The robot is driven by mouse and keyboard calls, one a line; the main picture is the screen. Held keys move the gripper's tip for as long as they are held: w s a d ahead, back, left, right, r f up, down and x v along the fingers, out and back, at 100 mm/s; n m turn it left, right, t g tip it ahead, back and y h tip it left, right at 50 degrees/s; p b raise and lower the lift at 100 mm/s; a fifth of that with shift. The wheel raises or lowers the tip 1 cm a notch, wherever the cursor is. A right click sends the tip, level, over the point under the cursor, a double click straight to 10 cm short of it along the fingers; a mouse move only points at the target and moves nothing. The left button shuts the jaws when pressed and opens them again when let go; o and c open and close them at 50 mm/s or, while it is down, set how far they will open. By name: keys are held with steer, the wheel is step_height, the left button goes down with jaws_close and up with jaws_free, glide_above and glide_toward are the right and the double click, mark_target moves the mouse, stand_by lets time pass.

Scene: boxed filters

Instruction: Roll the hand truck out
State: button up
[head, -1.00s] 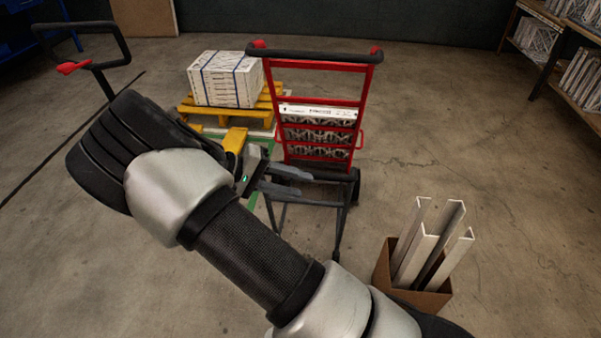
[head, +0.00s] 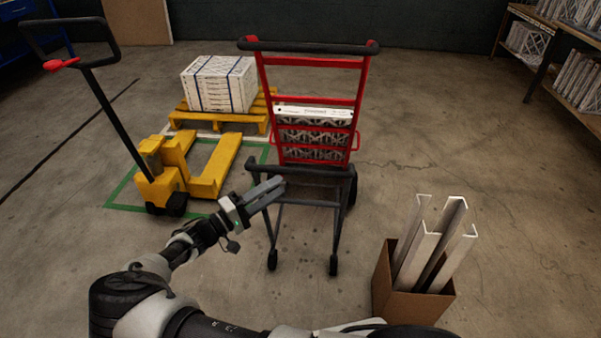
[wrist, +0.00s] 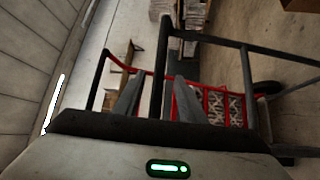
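The hand truck (head: 310,102) stands upright in the middle of the head view, with a red ladder-like frame and a black top handle. A dark grey lower frame (head: 310,203) on casters reaches towards me. A stack of boxed filters (head: 315,135) shows behind the red rungs. My gripper (head: 265,192) is at the left near corner of the dark lower frame. In the wrist view the two fingers of my gripper (wrist: 157,98) stand apart. A dark bar of the hand truck (wrist: 161,65) runs between them in the picture; I cannot tell whether they touch it.
A yellow pallet jack (head: 185,170) stands left, inside green floor tape. Behind it a strapped white box (head: 219,84) sits on a yellow pallet (head: 225,117). A cardboard box (head: 412,290) of white channels stands front right. Shelves (head: 545,60) line the far right. Floor right of the truck is clear.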

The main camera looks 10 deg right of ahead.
mark_target(300, 172)
steer(key=x, duration=0.9)
steer(key=shift+w+d, duration=0.15)
steer(key=shift+d, duration=0.2)
steer(key=shift+c, duration=0.3)
jaws_close()
